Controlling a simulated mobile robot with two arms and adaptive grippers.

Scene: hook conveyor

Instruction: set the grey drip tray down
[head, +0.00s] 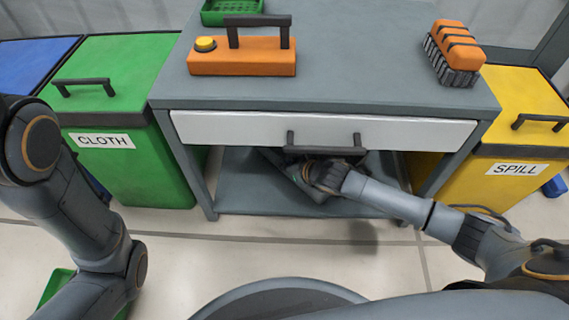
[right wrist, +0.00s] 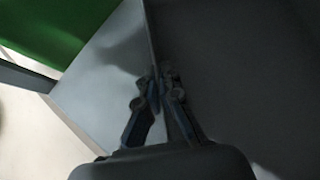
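The grey drip tray (right wrist: 235,70) fills the right side of the right wrist view as a dark, flat surface with a straight edge. My right gripper (right wrist: 160,75) is closed on that edge, one finger on each side. In the head view my right arm reaches in under the drawer, and the right gripper (head: 290,168) is over the lower shelf (head: 260,203). The tray is mostly hidden there by the drawer, arm and shadow. I cannot tell whether the tray touches the shelf. My left arm is at the left; its gripper is out of view.
The workbench drawer (head: 225,130) hangs just above my right arm. A green CLOTH bin (head: 125,165) stands left and a yellow SPILL bin (head: 510,185) right.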

